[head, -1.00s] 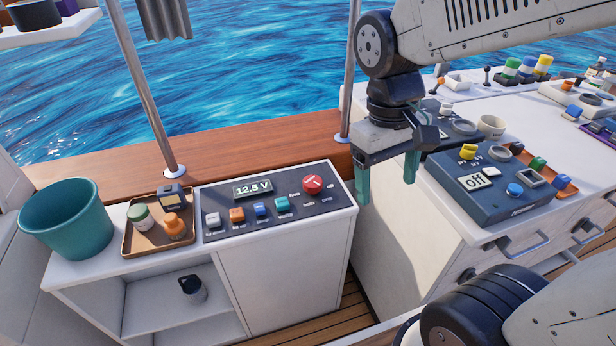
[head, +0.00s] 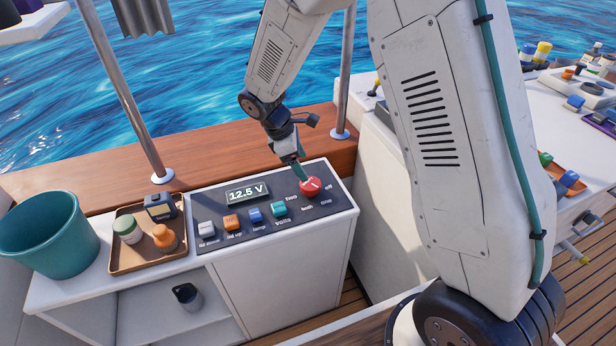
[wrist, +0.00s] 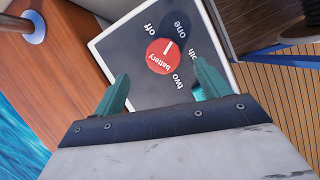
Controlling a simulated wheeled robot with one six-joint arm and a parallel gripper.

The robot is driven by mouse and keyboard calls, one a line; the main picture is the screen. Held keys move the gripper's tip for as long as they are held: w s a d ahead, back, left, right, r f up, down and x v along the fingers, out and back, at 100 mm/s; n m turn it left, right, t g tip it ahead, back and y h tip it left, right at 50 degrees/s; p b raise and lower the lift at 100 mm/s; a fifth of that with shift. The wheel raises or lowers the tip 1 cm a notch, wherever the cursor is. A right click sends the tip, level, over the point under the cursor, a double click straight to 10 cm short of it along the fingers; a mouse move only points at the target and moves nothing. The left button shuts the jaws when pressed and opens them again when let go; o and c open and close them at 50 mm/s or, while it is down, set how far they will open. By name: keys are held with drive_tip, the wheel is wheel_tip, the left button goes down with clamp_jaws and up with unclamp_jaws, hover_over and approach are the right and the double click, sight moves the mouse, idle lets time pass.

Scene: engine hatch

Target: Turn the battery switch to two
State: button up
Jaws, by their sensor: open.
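The battery switch is a round red knob (head: 311,187) at the right end of the dark panel. It also shows in the wrist view (wrist: 158,58), with labels off, one, both and two around it. "Both" is partly hidden by a finger. The knob's short white mark lies on the off/one side; I cannot tell exactly which label it points at. My gripper (head: 299,172) is open and empty, just above and behind the knob. In the wrist view my gripper's fingers (wrist: 163,88) are spread, with the knob ahead of the gap between them. I see no contact.
The panel (head: 222,220) also holds a 12.5 V display (head: 247,192) and a row of coloured rocker switches. A brown tray (head: 130,262) with small items and a teal bucket (head: 48,236) stand to the left. A metal post (head: 344,80) rises behind the panel.

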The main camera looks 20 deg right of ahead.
sight(310, 183)
drive_tip(key=shift+a+f, duration=0.15)
drive_tip(key=shift+f, duration=0.3)
drive_tip(key=x, duration=0.6)
drive_tip(key=shift+s+f, duration=0.1)
drive_tip(key=shift+f, duration=0.3)
drive_tip(key=shift+c, duration=0.2)
drive_tip(key=c, duration=0.9)
